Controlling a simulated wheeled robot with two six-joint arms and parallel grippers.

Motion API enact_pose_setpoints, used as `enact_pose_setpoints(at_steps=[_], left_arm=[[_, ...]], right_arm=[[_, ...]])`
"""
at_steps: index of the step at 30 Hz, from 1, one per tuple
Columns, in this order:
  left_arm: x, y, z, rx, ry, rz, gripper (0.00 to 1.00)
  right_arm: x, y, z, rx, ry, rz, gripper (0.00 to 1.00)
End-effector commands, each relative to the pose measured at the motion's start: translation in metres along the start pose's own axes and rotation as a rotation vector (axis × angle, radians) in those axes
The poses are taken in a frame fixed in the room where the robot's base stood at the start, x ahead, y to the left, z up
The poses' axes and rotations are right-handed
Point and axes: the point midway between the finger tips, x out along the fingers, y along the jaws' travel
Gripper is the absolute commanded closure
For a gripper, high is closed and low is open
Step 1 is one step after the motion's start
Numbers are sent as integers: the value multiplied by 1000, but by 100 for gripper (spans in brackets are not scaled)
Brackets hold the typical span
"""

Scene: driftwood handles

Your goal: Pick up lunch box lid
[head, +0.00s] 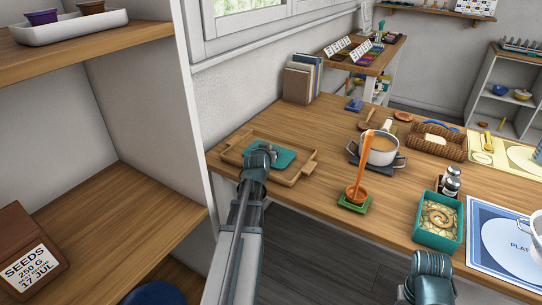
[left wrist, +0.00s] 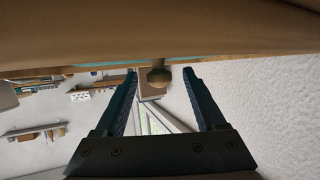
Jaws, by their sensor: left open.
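The lunch box lid (head: 285,162) is a flat teal piece lying on a wooden tray (head: 306,168) at the left of the table. In the head view my left wrist hangs over the lid and hides part of it. In the left wrist view a thin teal strip (left wrist: 100,72) shows at the top, with a rounded wooden knob (left wrist: 158,77) below it. My left gripper (left wrist: 161,84) is open, its fingers on either side of the knob, apart from it. The teal lunch box (head: 437,237) stands open with food inside at the right front. My right gripper's fingers are out of view.
A terracotta ladle (head: 361,172) stands upright on a green base, right of the tray. Behind it is a white pot (head: 380,149). A basket (head: 437,142) and a blue placemat (head: 477,259) lie further right. Books (head: 299,82) stand behind the tray.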

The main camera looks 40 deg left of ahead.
Motion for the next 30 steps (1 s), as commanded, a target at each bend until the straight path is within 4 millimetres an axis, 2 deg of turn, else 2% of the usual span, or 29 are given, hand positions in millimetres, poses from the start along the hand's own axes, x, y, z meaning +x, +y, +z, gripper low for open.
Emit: enact_pose_setpoints(at_steps=[1, 3, 10, 11, 22, 30], left_arm=[[11, -2, 3, 0, 0, -1, 28], [15, -4, 3, -1, 0, -2, 28], [15, -4, 2, -1, 0, -2, 28], [15, -4, 2, -1, 0, -2, 31], [14, -4, 2, -1, 0, -2, 98], [14, -4, 2, -1, 0, -2, 100]], right_arm=[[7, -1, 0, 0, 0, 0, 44], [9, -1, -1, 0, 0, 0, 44], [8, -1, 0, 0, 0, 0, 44], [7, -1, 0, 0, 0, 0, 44], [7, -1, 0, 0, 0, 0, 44], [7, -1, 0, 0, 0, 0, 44]])
